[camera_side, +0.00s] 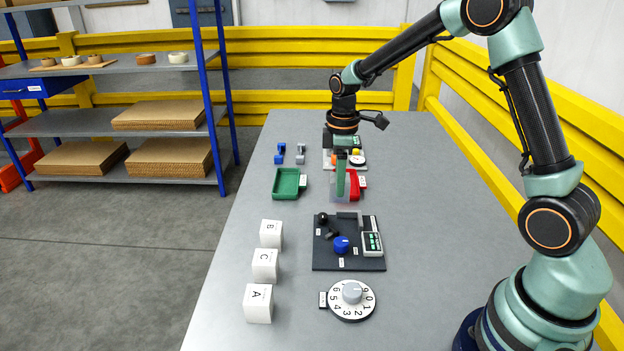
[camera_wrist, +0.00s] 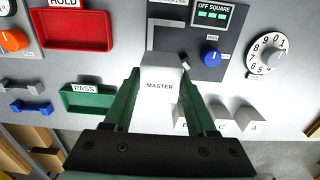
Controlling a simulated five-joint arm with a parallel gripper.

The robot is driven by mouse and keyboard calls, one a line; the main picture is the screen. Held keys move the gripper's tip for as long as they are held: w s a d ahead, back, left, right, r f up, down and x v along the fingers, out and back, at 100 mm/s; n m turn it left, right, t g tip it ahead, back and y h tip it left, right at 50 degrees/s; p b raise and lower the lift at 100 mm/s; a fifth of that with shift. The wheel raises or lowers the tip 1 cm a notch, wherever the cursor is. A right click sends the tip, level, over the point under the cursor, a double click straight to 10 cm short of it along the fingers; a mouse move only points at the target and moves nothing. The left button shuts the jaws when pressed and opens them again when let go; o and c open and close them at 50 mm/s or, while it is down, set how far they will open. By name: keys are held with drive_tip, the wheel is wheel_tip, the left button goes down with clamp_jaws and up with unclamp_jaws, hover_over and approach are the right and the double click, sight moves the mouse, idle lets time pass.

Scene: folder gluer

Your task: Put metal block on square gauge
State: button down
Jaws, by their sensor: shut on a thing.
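The metal block, a pale grey block marked MASTER (camera_wrist: 160,88), is between the green fingers of my gripper (camera_wrist: 158,78) in the wrist view. My gripper is shut on it. In the side view my gripper (camera_side: 341,178) points down near the red tray, and the fingers partly hide the block. The square gauge is a dark panel (camera_side: 330,262) nearer the camera, with a blue knob (camera_side: 341,244), a black knob and a small display (camera_side: 371,244). In the wrist view the display reads OFF SQUARE (camera_wrist: 212,15). The block appears apart from the gauge.
A red HOLD tray (camera_wrist: 75,43) and a green PASS tray (camera_wrist: 88,112) lie nearby. White cubes B (camera_side: 271,234), C (camera_side: 265,265) and A (camera_side: 258,303) stand left of the gauge. A numbered dial (camera_side: 352,292) sits in front of it. The table's right side is clear.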

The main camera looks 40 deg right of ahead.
sight(348, 200)
drive_tip(key=shift+s+d+f, duration=0.2)
drive_tip(key=shift+s+f, duration=0.2)
drive_tip(key=shift+s, duration=0.2)
drive_tip(key=shift+s+d+f, duration=0.15)
drive_tip(key=shift+s+f, duration=0.2)
drive_tip(key=shift+s, duration=0.25)
drive_tip(key=shift+f, duration=2.85)
drive_tip(key=shift+c, duration=0.6)
unclamp_jaws()
drive_tip(key=shift+r, duration=5)
